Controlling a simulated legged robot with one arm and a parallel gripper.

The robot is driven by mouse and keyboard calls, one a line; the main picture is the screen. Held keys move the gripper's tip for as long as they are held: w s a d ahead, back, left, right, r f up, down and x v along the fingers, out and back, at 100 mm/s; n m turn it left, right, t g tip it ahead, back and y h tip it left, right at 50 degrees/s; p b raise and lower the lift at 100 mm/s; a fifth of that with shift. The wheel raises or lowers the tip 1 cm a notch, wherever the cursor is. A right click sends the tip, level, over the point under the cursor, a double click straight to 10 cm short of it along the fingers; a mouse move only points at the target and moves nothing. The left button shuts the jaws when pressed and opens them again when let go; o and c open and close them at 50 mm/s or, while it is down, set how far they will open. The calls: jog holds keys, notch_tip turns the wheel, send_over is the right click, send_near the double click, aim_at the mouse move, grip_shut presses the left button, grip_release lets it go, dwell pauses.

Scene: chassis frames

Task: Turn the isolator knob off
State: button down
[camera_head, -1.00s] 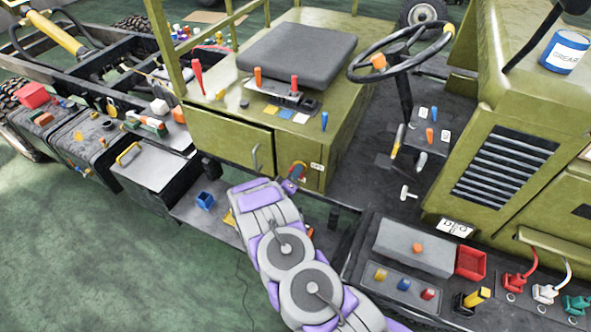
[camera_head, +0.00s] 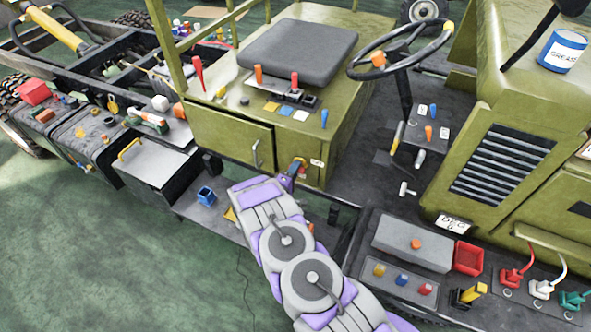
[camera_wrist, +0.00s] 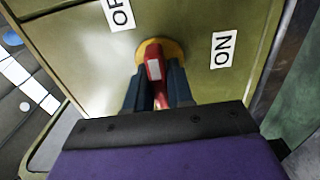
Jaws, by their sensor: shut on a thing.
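The isolator knob (camera_wrist: 154,66) is a red handle with a pale mark, on a yellow round plate (camera_wrist: 174,48) on the olive panel. In the wrist view an "ON" label (camera_wrist: 224,49) is right of it and a partly cropped "OF..." label (camera_wrist: 118,13) is at upper left. The red handle points up, slightly left, between the labels. My gripper (camera_wrist: 158,78) is shut on the knob, with one dark finger on each side. In the head view my gripper (camera_head: 291,172) reaches the seat box's front corner, where the yellow plate (camera_head: 299,162) shows and the handle is mostly hidden.
The olive seat box (camera_head: 230,138) has a door with a handle left of the knob. A small blue bin (camera_head: 206,196) sits on the lower step. A grey box (camera_head: 413,244) and a red tray (camera_head: 468,257) stand right of my arm.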

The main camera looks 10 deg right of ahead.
jog(key=shift+a, duration=0.2)
jog(key=c, duration=1.1)
grip_release()
jog(key=shift+w+a+f, duration=0.1)
jog(key=shift+w+f, duration=0.05)
jog(key=shift+s+a, duration=0.1)
jog(key=shift+s, duration=0.3)
jog(key=v, duration=1.6)
jog(key=shift+s+a, duration=0.25)
jog(key=shift+a, duration=0.1)
